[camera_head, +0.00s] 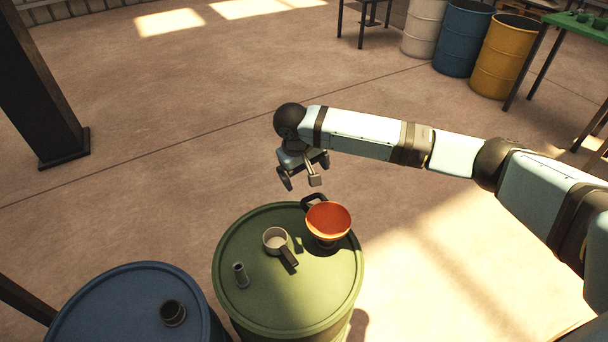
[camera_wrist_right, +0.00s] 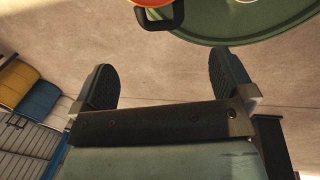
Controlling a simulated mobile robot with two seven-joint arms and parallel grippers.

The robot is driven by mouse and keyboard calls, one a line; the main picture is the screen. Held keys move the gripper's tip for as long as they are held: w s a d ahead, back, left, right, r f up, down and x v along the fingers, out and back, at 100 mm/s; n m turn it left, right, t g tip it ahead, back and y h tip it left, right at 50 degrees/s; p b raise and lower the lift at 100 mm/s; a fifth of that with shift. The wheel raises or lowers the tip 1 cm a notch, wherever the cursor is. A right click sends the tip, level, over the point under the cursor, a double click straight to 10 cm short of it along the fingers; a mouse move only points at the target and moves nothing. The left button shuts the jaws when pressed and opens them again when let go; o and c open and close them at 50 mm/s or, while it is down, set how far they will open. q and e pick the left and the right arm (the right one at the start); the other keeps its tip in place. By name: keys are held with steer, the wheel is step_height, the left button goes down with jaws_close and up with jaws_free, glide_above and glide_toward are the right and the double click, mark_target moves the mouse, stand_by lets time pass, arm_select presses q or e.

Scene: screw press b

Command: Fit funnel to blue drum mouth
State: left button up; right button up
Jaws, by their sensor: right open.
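The orange funnel (camera_head: 328,219) with a black handle stands on the green drum (camera_head: 233,305), near the right of its top. The blue drum (camera_head: 92,310) stands at the lower left, and its dark mouth (camera_head: 173,312) is uncovered. My right gripper (camera_head: 301,181) is open and empty above and behind the funnel, apart from it. In the right wrist view the two fingers (camera_wrist_right: 160,82) are spread wide with nothing between them. The funnel's edge and black handle (camera_wrist_right: 160,20) show beyond them at the top. My left gripper is not in view.
A pale cup with a dark handle (camera_head: 275,240) and a small grey cylinder (camera_head: 240,274) also stand on the green drum. A dark post (camera_head: 40,90) rises at the left. White, blue and yellow drums (camera_head: 462,40) and a green table stand at the far right.

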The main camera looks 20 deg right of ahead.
steer(key=b, duration=0.3)
glide_toward(324, 223)
steer(key=w+f, duration=0.1)
steer(key=f, duration=0.1)
steer(key=w+f, duration=0.1)
steer(key=w, duration=0.1)
steer(key=w+f, duration=0.2)
steer(key=shift+w+d+f, duration=0.1)
steer(key=shift+d+f, duration=0.2)
steer(key=shift+f, duration=0.05)
steer(key=shift+c, duration=0.5)
steer(key=shift+r, duration=0.1)
steer(key=c, duration=0.8)
